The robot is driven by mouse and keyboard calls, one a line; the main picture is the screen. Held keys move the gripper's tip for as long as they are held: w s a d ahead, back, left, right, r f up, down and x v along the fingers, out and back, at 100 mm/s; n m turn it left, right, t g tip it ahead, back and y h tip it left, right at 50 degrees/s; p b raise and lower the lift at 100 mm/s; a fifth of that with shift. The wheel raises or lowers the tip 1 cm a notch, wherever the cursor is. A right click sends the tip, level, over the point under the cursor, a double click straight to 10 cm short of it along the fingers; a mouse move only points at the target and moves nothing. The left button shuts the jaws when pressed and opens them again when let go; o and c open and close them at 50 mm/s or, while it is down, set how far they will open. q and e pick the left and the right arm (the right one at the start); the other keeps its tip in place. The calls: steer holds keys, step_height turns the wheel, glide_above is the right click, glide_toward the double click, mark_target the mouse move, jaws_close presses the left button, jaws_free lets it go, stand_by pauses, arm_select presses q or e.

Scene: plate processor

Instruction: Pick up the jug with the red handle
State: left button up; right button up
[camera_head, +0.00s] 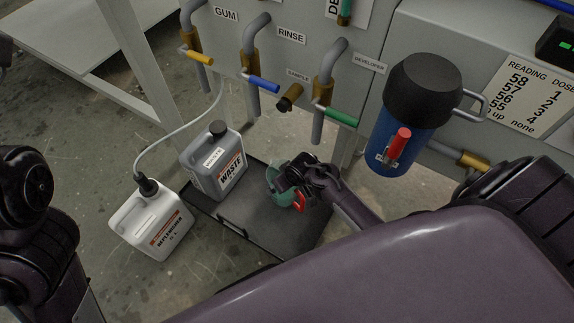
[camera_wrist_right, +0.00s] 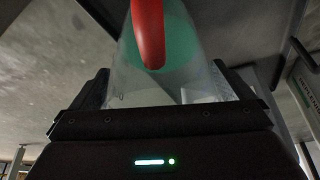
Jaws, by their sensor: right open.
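The jug with the red handle (camera_head: 271,178) is clear with a green tint and stands on the dark tray (camera_head: 228,212) under the taps. Its red handle (camera_head: 300,203) faces the lower right. My right gripper (camera_head: 291,177) is over the jug and hides much of it. In the right wrist view the jug (camera_wrist_right: 180,70) and its red handle (camera_wrist_right: 149,35) show between and beyond the two open fingers (camera_wrist_right: 168,88). I cannot tell whether the fingers touch it. Of my left arm only dark links show at the left edge; its gripper is out of view.
A grey waste canister (camera_head: 214,163) stands on the tray left of the jug. A white replenisher canister (camera_head: 152,220) with a hose stands on the floor beside the tray. Pipes with coloured taps (camera_head: 262,84) hang above. A blue container with a black lid (camera_head: 418,90) is at the right.

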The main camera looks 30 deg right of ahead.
steer(key=shift+w+f, duration=0.15)
steer(key=shift+f, duration=0.1)
steer(key=c, duration=0.9)
steer(key=shift+c, duration=1.4)
steer(key=shift+r, duration=0.2)
